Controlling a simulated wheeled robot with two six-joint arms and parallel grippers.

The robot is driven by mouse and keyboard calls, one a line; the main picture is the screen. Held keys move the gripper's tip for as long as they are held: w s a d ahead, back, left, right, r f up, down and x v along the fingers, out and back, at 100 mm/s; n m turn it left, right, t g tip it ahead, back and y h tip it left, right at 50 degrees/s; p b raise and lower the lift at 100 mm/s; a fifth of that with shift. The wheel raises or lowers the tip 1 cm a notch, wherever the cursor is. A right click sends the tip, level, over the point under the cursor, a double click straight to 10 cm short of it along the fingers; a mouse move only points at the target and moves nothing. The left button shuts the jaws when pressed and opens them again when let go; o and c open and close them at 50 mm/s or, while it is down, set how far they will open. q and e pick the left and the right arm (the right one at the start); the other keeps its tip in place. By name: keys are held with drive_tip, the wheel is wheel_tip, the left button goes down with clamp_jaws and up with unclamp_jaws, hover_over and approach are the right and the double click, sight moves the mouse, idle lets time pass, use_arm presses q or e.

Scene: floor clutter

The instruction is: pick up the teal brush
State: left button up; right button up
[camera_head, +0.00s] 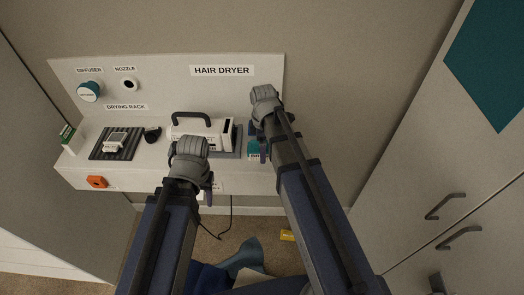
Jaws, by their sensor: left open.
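I cannot clearly make out a brush. A teal thing (243,258) lies on the floor below the counter, partly hidden by my arms; its shape is unclear.
A white hair dryer (203,128) with a dark handle sits on the white counter (80,178). A yellow tag (287,235) lies on the floor. Cabinets (430,165) stand at right.

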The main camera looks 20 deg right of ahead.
clamp_jaws()
idle(0.5)
drive_tip(key=shift+r, duration=0.15)
wheel_tip(320, 180, up, 10)
drive_tip(key=p, duration=1)
